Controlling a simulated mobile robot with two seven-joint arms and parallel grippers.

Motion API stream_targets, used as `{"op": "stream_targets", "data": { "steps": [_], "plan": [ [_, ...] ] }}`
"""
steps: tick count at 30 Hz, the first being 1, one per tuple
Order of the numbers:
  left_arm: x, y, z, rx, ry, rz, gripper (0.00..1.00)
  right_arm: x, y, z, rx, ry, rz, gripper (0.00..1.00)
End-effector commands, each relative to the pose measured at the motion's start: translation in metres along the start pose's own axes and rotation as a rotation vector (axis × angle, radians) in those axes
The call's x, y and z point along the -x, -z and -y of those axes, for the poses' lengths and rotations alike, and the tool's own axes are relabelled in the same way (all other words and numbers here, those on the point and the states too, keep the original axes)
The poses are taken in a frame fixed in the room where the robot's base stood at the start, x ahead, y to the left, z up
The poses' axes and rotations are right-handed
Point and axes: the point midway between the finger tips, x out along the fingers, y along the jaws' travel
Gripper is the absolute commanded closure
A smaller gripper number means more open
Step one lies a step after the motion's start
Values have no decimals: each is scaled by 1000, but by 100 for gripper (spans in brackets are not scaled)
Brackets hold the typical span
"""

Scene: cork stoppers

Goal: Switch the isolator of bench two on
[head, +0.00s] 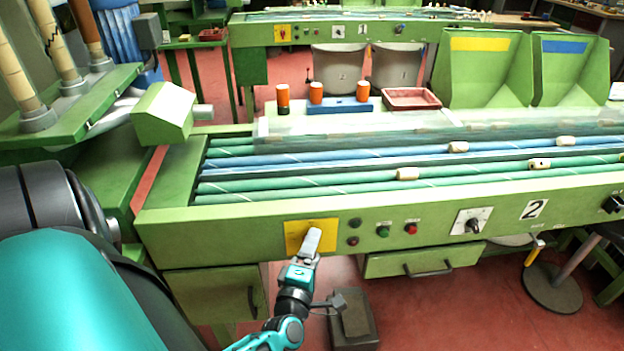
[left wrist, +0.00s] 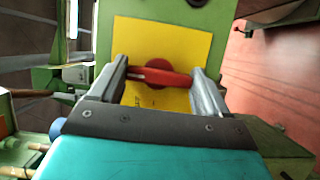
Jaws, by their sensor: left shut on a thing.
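The isolator is a red handle (left wrist: 160,77) with a round red hub on a yellow plate (left wrist: 185,42). In the head view the yellow plate (head: 294,232) is on the front panel of the bench marked with a number 2 plate (head: 534,209), near the panel's left end. My left gripper (head: 312,240) is at the plate and hides the handle there. In the left wrist view the left gripper (left wrist: 163,82) is shut on the red handle, which lies crosswise between its two fingers. My right gripper is not in view.
Right of the plate are a green button (head: 383,231), a red button (head: 411,228) and a rotary knob (head: 472,225). A drawer (head: 420,260) hangs below. Several corks lie on the rollers (head: 300,186). A grey pedestal box (head: 354,325) stands on the floor near my gripper.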

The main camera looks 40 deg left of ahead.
Motion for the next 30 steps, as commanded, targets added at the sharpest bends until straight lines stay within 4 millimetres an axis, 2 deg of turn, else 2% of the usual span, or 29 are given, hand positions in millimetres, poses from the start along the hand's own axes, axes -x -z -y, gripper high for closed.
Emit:
{"op": "stream_targets", "data": {
  "steps": [8, 9, 15, 24, 26, 30],
  "plan": [
    [-1, 0, 0, -4, -1, 0, 54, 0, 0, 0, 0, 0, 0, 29],
    [-1, 0, 0, -4, -1, 0, 21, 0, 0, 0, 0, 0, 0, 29],
    [0, 0, 0, -3, -1, 0, 1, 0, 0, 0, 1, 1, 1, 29],
    [3, 0, 0, -2, 0, 0, 0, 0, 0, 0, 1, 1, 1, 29],
    [8, 0, 1, -2, 1, 0, 0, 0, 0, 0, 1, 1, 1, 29],
    [32, 0, 1, -2, 3, 1, 0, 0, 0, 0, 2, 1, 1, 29]
  ]
}}
